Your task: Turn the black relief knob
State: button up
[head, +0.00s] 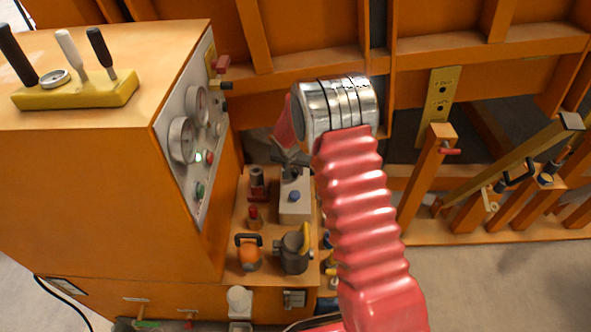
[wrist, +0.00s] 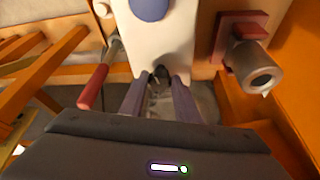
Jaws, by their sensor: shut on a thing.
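The black relief knob (wrist: 161,74) shows as a small dark shape at the edge of a pale block (wrist: 185,40) in the wrist view. My gripper (wrist: 159,88) has its two grey fingers on either side of the knob and is shut on it. The fingers hide part of the knob, so its turned angle cannot be told. In the head view my gripper (head: 290,160) is a small dark shape behind my red arm, at the far end of the pale block (head: 295,208). The knob itself cannot be made out there.
A blue round cap (head: 294,195) sits on the pale block. A red-handled lever (wrist: 95,86) and a red fitting with a metal cylinder (wrist: 250,65) flank my gripper. An orange cabinet with a gauge panel (head: 190,140) stands left; orange beams (head: 430,175) stand right.

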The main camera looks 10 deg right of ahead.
jog(key=shift+w+a+m+g+h, duration=0.1)
jog(key=shift+m+g+h, duration=0.25)
jog(key=shift+m, duration=0.9)
jog(key=shift+w+m+g+h, duration=0.15)
jog(key=shift+m+h, duration=0.4)
jog(key=shift+m, duration=0.7)
jog(key=shift+m+g+h, duration=0.3)
jog(key=shift+m+g, duration=0.3)
jog(key=shift+m, duration=1.2)
jog(key=shift+f+m+g, duration=0.1)
jog(key=shift+m+g, duration=0.3)
jog(key=shift+m, duration=0.5)
dwell(1.5)
jog(key=o, duration=1)
jog(key=shift+a, duration=0.1)
jog(key=shift+o, duration=0.2)
jog(key=v, duration=0.7)
